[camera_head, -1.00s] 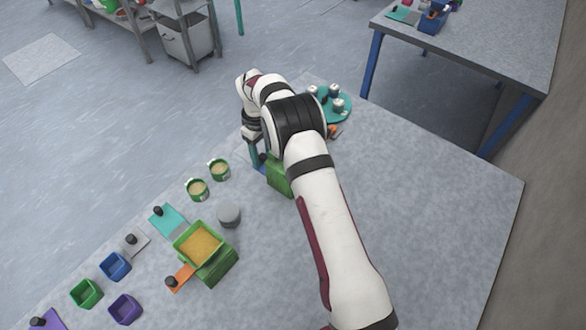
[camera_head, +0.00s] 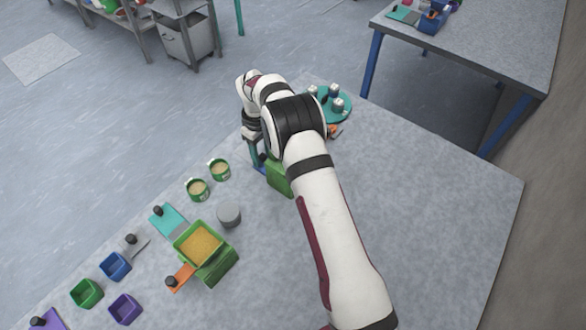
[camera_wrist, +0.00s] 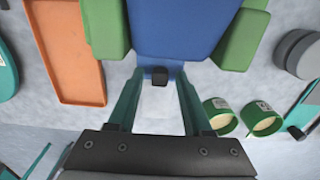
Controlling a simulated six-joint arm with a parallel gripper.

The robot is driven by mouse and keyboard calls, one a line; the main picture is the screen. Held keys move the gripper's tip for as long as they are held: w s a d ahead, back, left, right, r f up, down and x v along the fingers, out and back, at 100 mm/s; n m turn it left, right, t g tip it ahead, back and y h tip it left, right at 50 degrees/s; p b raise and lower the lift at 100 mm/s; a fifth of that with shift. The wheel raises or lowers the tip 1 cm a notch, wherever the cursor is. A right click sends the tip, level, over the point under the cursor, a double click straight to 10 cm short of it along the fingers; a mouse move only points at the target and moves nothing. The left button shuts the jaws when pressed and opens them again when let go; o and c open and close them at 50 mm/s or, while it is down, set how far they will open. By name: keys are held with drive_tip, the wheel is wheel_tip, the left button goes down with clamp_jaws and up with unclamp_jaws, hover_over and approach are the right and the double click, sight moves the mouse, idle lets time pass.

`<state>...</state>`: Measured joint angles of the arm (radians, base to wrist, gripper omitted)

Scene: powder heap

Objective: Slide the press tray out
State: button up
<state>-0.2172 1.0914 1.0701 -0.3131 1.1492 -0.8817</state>
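In the wrist view a blue tray (camera_wrist: 180,30) lies between the green sides (camera_wrist: 107,30) of the press. A small black knob (camera_wrist: 160,76) sits at its near edge. My gripper (camera_wrist: 160,80) has its teal fingers apart, one on each side of the knob, with gaps showing, so it is open. In the head view the green press body (camera_head: 279,178) is partly hidden behind my arm. Only a bit of blue shows by my gripper (camera_head: 257,160) there.
An orange tray (camera_wrist: 75,55) lies left of the press in the wrist view, and two green cups (camera_wrist: 262,120) stand to the right. In the head view a green box with yellow powder (camera_head: 218,268), a grey cylinder (camera_head: 229,214) and a teal turntable (camera_head: 345,117) share the table.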

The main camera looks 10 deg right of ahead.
drive_tip(key=shift+w+a+r, duration=0.25)
drive_tip(key=shift+r, duration=0.4)
drive_tip(key=shift+w+a+r, duration=0.2)
drive_tip(key=shift+r, duration=0.5)
drive_tip(key=shift+w+a+r, duration=0.25)
drive_tip(key=shift+r, duration=0.4)
wheel_tip(320, 180, up, 8)
drive_tip(key=shift+f, duration=0.25)
